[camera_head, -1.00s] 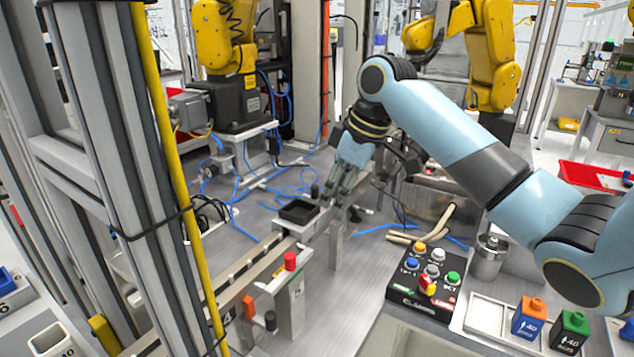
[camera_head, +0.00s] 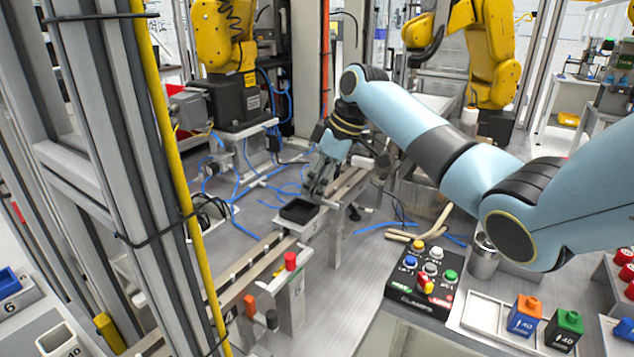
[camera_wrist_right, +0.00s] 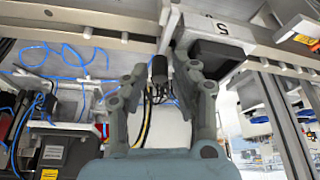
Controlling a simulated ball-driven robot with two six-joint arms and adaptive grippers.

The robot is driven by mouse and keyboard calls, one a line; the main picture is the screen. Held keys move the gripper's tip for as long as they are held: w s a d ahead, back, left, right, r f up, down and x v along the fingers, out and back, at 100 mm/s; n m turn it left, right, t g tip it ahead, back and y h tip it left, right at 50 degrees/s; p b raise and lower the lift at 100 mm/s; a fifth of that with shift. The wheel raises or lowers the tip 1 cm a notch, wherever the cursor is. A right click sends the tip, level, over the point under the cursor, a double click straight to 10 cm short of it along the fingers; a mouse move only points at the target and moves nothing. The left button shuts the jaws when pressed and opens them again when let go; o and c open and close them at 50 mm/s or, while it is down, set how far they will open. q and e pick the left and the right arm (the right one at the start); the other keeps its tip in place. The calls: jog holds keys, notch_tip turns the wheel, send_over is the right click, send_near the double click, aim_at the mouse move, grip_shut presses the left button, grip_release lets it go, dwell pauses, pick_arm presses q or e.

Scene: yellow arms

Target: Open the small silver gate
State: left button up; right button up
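My right gripper (camera_head: 318,184) reaches down over the conveyor rail, just behind the black tray (camera_head: 299,211). In the right wrist view its two fingers (camera_wrist_right: 161,66) are apart, one on each side of a small black cylindrical knob (camera_wrist_right: 158,69). I cannot tell whether either finger touches the knob. A narrow silver piece (camera_wrist_right: 168,27), which looks like the gate, crosses the rail next to the knob. In the head view the gripper hides the knob and gate. The tray also shows in the right wrist view (camera_wrist_right: 217,55), beside the right-hand finger. My left gripper is out of view.
The conveyor rail (camera_head: 245,263) runs from lower left to upper right. A red-topped post (camera_head: 291,261) stands in front of it. A button box (camera_head: 420,292) and colored blocks (camera_head: 527,314) are at the right. Blue hoses (camera_head: 240,190) lie behind the rail.

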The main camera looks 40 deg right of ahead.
grip_shut()
dwell(0.5)
